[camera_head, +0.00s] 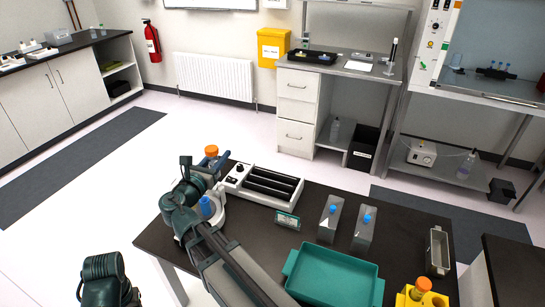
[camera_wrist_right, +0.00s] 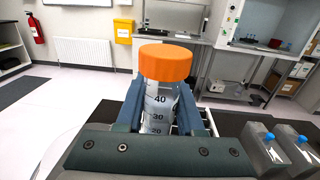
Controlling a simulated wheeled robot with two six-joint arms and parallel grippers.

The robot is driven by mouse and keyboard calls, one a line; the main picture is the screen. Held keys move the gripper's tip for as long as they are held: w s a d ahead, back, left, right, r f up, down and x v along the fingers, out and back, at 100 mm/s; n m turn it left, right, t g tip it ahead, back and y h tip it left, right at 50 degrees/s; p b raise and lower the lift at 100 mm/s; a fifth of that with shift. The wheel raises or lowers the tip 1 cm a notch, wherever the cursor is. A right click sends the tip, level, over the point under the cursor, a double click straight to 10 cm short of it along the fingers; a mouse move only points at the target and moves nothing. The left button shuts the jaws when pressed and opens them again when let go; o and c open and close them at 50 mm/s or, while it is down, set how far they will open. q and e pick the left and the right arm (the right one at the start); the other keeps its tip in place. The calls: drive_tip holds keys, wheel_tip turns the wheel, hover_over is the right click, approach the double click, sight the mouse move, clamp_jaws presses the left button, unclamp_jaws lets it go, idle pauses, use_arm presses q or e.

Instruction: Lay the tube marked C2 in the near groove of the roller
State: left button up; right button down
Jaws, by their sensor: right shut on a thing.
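My right gripper (camera_head: 214,165) is shut on a clear tube with an orange cap (camera_head: 211,150), held upright beyond the left end of the roller. In the right wrist view the tube (camera_wrist_right: 158,112) stands between the two fingers, its orange cap (camera_wrist_right: 166,62) above them and scale marks facing the camera. No C2 mark is readable. The roller (camera_head: 239,184) is a white-framed unit with dark parallel rollers and a knob at its left end. No tube is visible on it. My left gripper is not in view.
A blue-capped vessel (camera_head: 206,206) stands partly behind my right arm. Two blue-capped grey blocks (camera_head: 329,220), a small display stand (camera_head: 287,220), a teal tray (camera_head: 361,292), a metal trough (camera_head: 437,252) and a yellow holder (camera_head: 408,300) with an orange-capped tube share the dark table.

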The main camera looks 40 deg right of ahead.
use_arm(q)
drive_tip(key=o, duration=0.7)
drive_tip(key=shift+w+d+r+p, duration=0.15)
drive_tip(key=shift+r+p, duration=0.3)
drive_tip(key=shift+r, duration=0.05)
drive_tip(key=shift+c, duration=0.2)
use_arm(e)
drive_tip(key=d+f+m+g+y+p, duration=0.1)
drive_tip(key=d+f+m+g+y, duration=0.1)
drive_tip(key=d+f+m, duration=0.2)
drive_tip(key=d+f+m+g+y, duration=0.3)
drive_tip(key=d+f+m, duration=0.2)
drive_tip(key=d, duration=0.5)
drive_tip(key=d+f+m+g+y+p, duration=0.1)
drive_tip(key=d+f+m+g+y, duration=0.2)
drive_tip(key=d+f+m, duration=0.2)
drive_tip(key=shift+w+d+f+m+p, duration=0.1)
drive_tip(key=shift+d+m+p, duration=0.1)
drive_tip(key=shift+d+m, duration=0.45)
drive_tip(key=shift+w+d+f+m+p, duration=0.15)
drive_tip(key=shift+d+m, duration=0.15)
drive_tip(key=shift+m, duration=0.65)
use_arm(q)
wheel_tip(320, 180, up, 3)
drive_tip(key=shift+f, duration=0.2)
use_arm(e)
drive_tip(key=shift+s+d+f+m+y, duration=0.1)
drive_tip(key=shift+d+m+y, duration=0.2)
drive_tip(key=shift+m, duration=0.1)
